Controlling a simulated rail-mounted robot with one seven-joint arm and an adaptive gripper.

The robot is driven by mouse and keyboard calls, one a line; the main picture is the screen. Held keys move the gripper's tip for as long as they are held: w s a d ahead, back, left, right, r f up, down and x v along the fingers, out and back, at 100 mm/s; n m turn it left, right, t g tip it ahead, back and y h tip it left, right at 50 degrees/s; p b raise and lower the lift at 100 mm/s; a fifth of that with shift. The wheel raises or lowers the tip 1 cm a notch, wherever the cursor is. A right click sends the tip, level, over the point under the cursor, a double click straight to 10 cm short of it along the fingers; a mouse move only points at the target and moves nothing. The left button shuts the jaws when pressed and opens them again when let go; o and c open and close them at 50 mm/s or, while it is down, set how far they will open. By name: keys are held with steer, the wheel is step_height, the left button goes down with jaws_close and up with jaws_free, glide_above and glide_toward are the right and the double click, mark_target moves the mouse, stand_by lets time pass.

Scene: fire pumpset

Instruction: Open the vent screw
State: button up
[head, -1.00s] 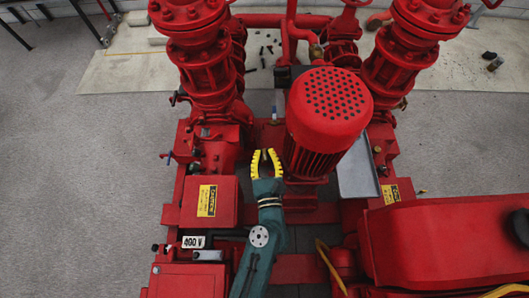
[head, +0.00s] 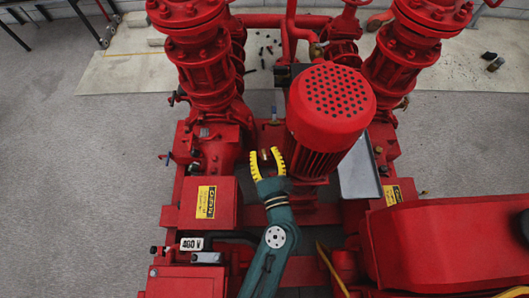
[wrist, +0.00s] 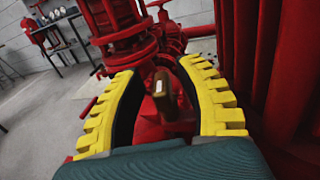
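My gripper (head: 265,153) has yellow ridged fingers on a teal arm. It is open, just left of the red motor with the perforated cap (head: 335,98). In the wrist view my gripper (wrist: 160,66) has its fingers well apart. A small brown, upright block-like piece with a pale mark on top (wrist: 161,96) stands between them, with gaps visible on both sides. It may be the vent screw, but I cannot tell for sure. In the head view a small brownish spot shows between the fingertips; its shape is too small to make out.
Large red flanged pipes (head: 192,55) stand behind on the left, with another pair on the right (head: 408,55). A red box with a yellow label (head: 207,202) is left of my arm. A grey metal plate (head: 358,170) lies right of the motor. Small dark pieces lie on the floor behind.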

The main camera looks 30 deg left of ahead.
steer(key=shift+s+d, duration=0.1)
steer(key=shift+d, duration=0.05)
steer(key=shift+s+d, duration=0.25)
steer(key=shift+d, duration=0.05)
steer(key=v, duration=1.1)
steer(key=shift+s+a, duration=0.1)
steer(key=shift+a, duration=0.05)
